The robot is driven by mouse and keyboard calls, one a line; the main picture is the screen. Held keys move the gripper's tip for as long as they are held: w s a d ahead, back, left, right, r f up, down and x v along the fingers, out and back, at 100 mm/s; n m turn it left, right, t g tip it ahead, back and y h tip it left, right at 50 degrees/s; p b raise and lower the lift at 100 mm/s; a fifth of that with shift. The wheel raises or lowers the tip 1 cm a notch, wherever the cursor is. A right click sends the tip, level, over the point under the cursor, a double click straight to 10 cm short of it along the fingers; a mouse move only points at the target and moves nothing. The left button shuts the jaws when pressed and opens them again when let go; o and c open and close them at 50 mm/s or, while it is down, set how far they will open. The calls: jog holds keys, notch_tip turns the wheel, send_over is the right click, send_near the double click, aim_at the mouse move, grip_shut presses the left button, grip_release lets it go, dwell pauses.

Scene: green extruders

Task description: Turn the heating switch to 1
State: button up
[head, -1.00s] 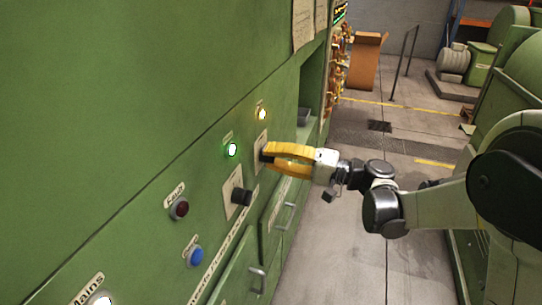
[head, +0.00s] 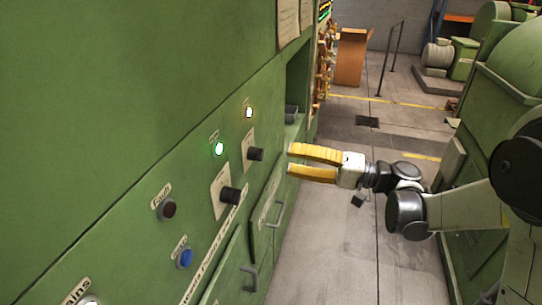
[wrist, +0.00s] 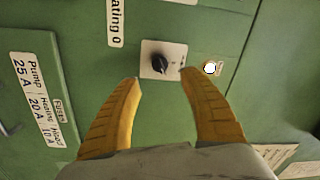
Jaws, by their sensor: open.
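The heating switch is a black rotary knob (wrist: 160,64) on a pale square plate (wrist: 178,50), beside a label ending in "ating 0" (wrist: 115,20) in the wrist view. It appears to be the farther of two black knobs in the head view (head: 255,154). My gripper (head: 290,162) is open and empty, to the right of this knob and clear of the panel. In the wrist view its yellow fingers (wrist: 160,75) spread on either side below the knob. The knob's exact pointer setting is too small to read.
A second black knob (head: 231,195) sits nearer on the green panel. Handles (head: 278,214) stick out below. The aisle floor is clear.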

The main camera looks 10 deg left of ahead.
jog(key=d, duration=0.3)
jog(key=shift+s+d, duration=0.1)
jog(key=shift+d, duration=0.1)
jog(key=s+d+f+m+t+h, duration=0.1)
jog(key=s+d+f+t+h, duration=0.2)
jog(key=s+d+h, duration=0.6)
jog(key=s+d+f+m+t+h, duration=0.2)
jog(key=s+d+f+t+h, duration=0.1)
jog(key=s+d+h, duration=0.6)
jog(key=s+d+f, duration=0.1)
jog(key=d, duration=0.3)
jog(key=shift+s+f+h, duration=0.15)
jog(key=shift+s+h, duration=0.15)
jog(key=shift+d, duration=0.1)
